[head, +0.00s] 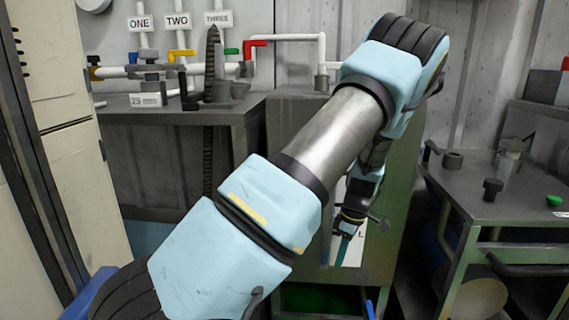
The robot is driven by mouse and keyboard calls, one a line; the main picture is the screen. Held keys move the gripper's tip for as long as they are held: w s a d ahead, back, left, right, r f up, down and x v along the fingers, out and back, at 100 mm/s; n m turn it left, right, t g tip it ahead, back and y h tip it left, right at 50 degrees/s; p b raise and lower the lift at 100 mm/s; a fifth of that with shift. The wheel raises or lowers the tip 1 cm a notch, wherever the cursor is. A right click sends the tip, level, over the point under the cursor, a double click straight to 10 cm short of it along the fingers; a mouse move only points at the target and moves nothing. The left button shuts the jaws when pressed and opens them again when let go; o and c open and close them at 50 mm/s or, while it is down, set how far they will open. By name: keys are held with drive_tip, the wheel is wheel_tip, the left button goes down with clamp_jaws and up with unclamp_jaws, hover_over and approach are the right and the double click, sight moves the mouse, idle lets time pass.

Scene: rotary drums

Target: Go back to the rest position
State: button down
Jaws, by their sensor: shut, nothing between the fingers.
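My arm crosses the middle of the head view, rising from the lower left and bending down at the upper right. My gripper (341,250) hangs below the wrist, small and partly dark, in front of the green cabinet (385,262). It is shut with nothing between its fingers. A white label behind it is mostly hidden by the gripper. My arm also hides much of the cabinet's front.
A bench (180,113) at the left holds a "25 mm" block (145,100). White pipes with coloured valve handles run along the wall behind. A green-framed table (500,195) with dark knobs stands at the right. A pale cabinet (65,90) borders the left.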

drive_tip(key=s+a+r+m+t+h, duration=0.1)
drive_tip(key=s+a+r+m, duration=0.5)
drive_tip(key=a+r, duration=0.4)
drive_tip(key=s+a+r+m+t+h, duration=0.1)
drive_tip(key=s+a+r+m, duration=0.5)
drive_tip(key=a, duration=0.6)
wheel_tip(320, 180, up, 27)
drive_tip(key=m+p, duration=0.1)
drive_tip(key=p, duration=2.4)
drive_tip(key=shift+w+a+f, duration=0.2)
drive_tip(key=shift+w+a, duration=0.05)
drive_tip(key=shift+a, duration=0.1)
